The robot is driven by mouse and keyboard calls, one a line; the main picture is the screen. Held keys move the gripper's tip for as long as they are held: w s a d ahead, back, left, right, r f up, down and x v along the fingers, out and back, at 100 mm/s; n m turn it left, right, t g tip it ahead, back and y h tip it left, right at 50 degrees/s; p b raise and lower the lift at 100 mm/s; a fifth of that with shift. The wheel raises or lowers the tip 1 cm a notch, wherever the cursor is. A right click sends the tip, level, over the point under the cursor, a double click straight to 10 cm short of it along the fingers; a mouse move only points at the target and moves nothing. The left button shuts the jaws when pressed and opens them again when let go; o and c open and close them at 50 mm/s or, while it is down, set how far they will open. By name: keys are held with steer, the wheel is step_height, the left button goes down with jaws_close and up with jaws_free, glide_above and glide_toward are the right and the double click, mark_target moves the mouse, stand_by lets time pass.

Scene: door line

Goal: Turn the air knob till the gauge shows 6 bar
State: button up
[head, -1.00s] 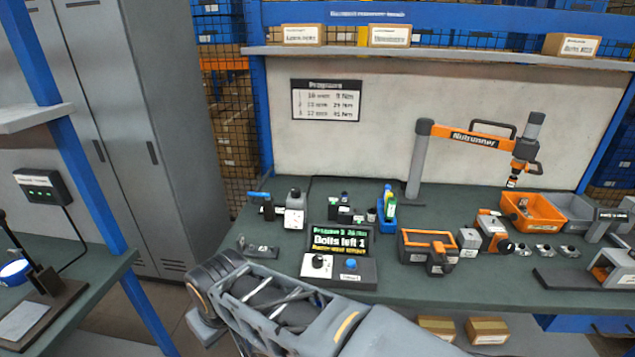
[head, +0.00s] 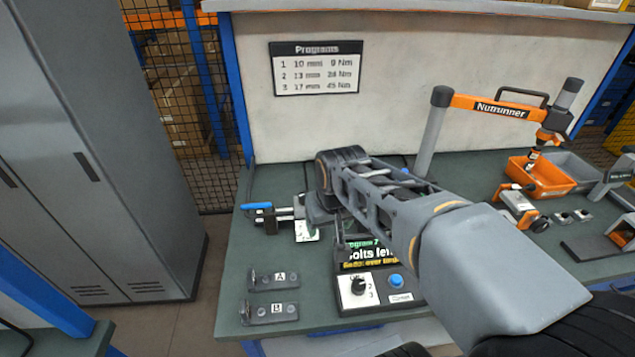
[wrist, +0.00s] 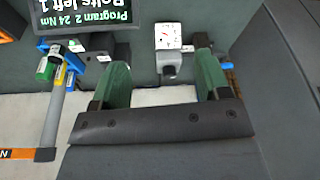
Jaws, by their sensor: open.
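The air knob (wrist: 169,70) is a grey cap on the air unit, seen upside down in the wrist view. The white gauge (wrist: 168,36) is on the same unit; its reading is too small to tell. In the head view the gauge (head: 306,231) shows only partly, and my arm hides the knob. My gripper (wrist: 161,62) is open, with one green-faced finger on each side of the knob in the picture. A gap shows between the knob and both fingers; I cannot tell their height difference.
A blue-handled valve (head: 258,207) sits left of the gauge. The controller box (head: 356,290) with selector and blue button stands in front. Brackets A and B (head: 271,312) lie at the front left. The nutrunner arm (head: 497,108) stands at right.

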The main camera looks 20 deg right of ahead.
steer(key=w+r+g+p, duration=0.1)
steer(key=w+r+p, duration=0.35)
steer(key=w, duration=0.65)
steer(key=m+g+p, duration=0.2)
steer(key=p, duration=0.1)
glide_above(304, 194)
step_height(304, 194, down, 2)
step_height(304, 194, down, 14)
steer(key=p, duration=0.3)
steer(key=shift+d, duration=0.1)
steer(key=shift+c, duration=0.2)
steer(key=shift+n, duration=0.3)
steer(key=c, duration=0.9)
